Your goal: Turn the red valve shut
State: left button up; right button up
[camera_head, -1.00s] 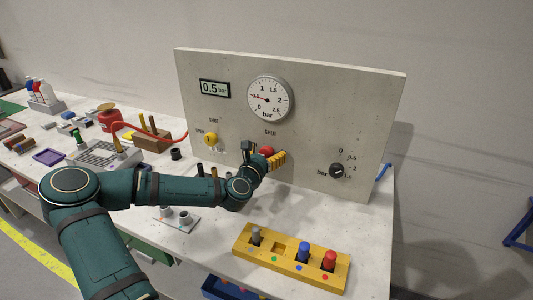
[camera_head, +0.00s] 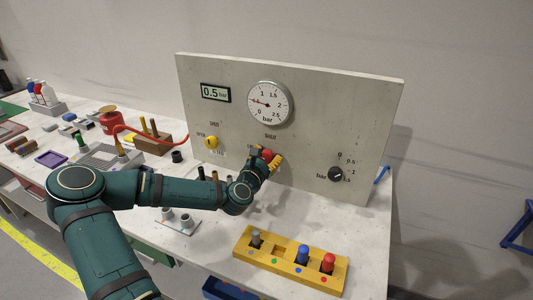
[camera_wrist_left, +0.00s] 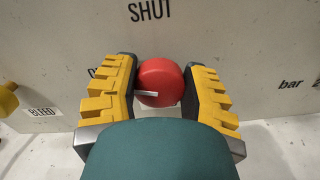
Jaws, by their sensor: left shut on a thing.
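The red valve (camera_head: 268,154) is a round knob on the front of the upright grey panel (camera_head: 310,120). In the left wrist view the valve (camera_wrist_left: 160,82) has a white pointer bar that points left, toward a label mostly hidden by a finger. The word SHUT stands above the knob. My left gripper (camera_head: 267,156) is shut on the valve, with a yellow ribbed finger on each side; it also shows in the left wrist view (camera_wrist_left: 160,88). My right gripper is not in view.
A round gauge (camera_head: 270,104) and a 0.5 bar display (camera_head: 216,93) are on the panel. A yellow knob (camera_head: 211,142) is to the left, a black dial (camera_head: 336,174) to the right. A yellow block with pegs (camera_head: 290,262) stands in front on the bench.

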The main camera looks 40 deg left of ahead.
pick_arm(q)
jog(key=m, duration=0.2)
jog(key=m+p, duration=0.1)
jog(key=shift+w+d+r+m, duration=0.1)
jog(key=shift+r+m, duration=0.05)
jog(key=shift+m, duration=0.25)
jog(key=m+p, duration=0.1)
jog(key=m, duration=0.2)
jog(key=shift+m, duration=0.3)
jog(key=m, duration=0.3)
jog(key=shift+d+m+p, duration=0.1)
jog(key=shift+m+p, duration=0.2)
jog(key=shift+p, duration=0.05)
jog(key=shift+f+m, duration=0.2)
jog(key=shift+m, duration=1.6)
jog(key=o, duration=1.2)
jog(key=shift+f, duration=0.1)
